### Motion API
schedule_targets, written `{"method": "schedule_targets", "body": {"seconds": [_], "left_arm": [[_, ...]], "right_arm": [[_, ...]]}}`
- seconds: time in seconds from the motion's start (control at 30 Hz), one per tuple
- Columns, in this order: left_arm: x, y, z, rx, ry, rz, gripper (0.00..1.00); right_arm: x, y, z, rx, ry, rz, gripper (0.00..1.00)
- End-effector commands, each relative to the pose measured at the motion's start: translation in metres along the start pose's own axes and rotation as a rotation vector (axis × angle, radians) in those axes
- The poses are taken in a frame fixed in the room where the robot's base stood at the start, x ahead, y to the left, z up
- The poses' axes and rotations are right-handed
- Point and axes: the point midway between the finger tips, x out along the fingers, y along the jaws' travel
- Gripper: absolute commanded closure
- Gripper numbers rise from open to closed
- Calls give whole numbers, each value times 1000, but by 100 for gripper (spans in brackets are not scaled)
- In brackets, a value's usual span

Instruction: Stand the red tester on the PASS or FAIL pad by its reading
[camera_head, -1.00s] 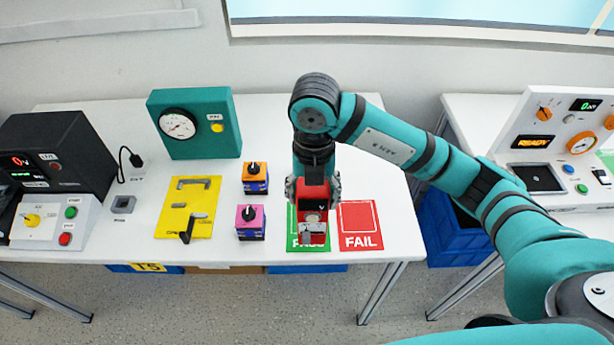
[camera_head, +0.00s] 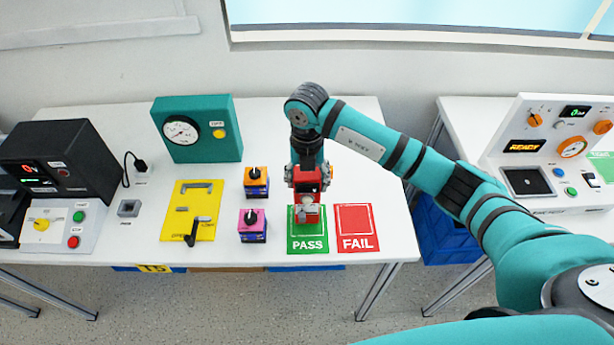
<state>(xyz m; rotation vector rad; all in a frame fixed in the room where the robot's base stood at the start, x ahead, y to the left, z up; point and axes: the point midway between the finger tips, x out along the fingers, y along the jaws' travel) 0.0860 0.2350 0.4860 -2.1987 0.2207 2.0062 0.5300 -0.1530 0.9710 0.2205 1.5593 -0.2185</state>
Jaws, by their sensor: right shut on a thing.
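My right gripper (camera_head: 307,186) points down and is shut on the red tester (camera_head: 308,178). The tester shows in front of the far part of the green PASS pad (camera_head: 307,245), with its pale lower end over the pad's square outline. I cannot tell whether it touches the pad. Its reading is too small to make out. The red FAIL pad (camera_head: 357,242) lies just to the right and is empty. My left gripper is out of view.
Orange (camera_head: 256,182) and pink (camera_head: 252,225) switch boxes stand left of the pads. Further left are a yellow plate (camera_head: 191,228) with a black-handled lever, a teal gauge box (camera_head: 197,128) and a black meter (camera_head: 62,160). The table right of the FAIL pad is clear.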

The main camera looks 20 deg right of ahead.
Motion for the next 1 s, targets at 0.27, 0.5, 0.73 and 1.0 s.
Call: {"method": "schedule_targets", "body": {"seconds": [0.27, 0.5, 0.73, 1.0], "left_arm": [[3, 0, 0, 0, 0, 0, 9], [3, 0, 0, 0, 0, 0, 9], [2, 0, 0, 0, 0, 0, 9], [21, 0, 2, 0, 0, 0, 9]], "right_arm": [[3, 0, 0, 0, 1, 0, 24], [3, 0, 0, 0, 1, -1, 13], [-3, 0, 0, 0, -1, 1, 13], [-52, 1, 1, -2, -6, 3, 13]]}}
